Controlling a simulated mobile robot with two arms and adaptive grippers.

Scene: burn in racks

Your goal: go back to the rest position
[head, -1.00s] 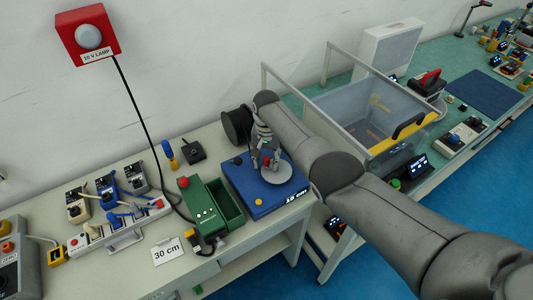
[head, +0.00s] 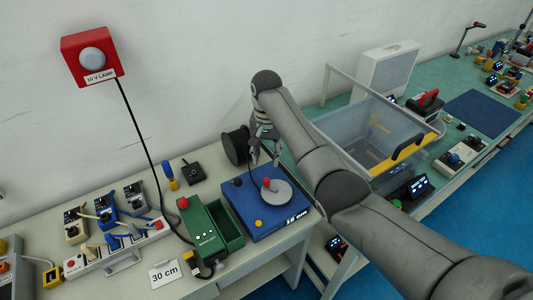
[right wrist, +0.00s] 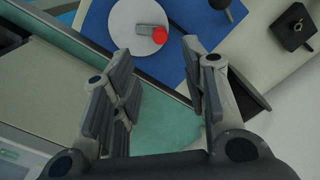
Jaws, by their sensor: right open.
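My right gripper (head: 264,155) is above the far edge of a blue box (head: 268,230), apart from the round grey plate (head: 281,195) on the box. In the right wrist view, its two fingers (right wrist: 156,50) are spread with nothing between them. A red knob (head: 267,183) on the plate is uncovered and also shows in the right wrist view (right wrist: 159,35). My right arm comes in from the lower right. My left gripper is not in view.
A green box (head: 208,233) stands left of the blue box, and a dark spool (head: 236,146) stands behind it. A clear bin (head: 372,135) is just right of my arm. A red lamp (head: 92,57) hangs on the wall.

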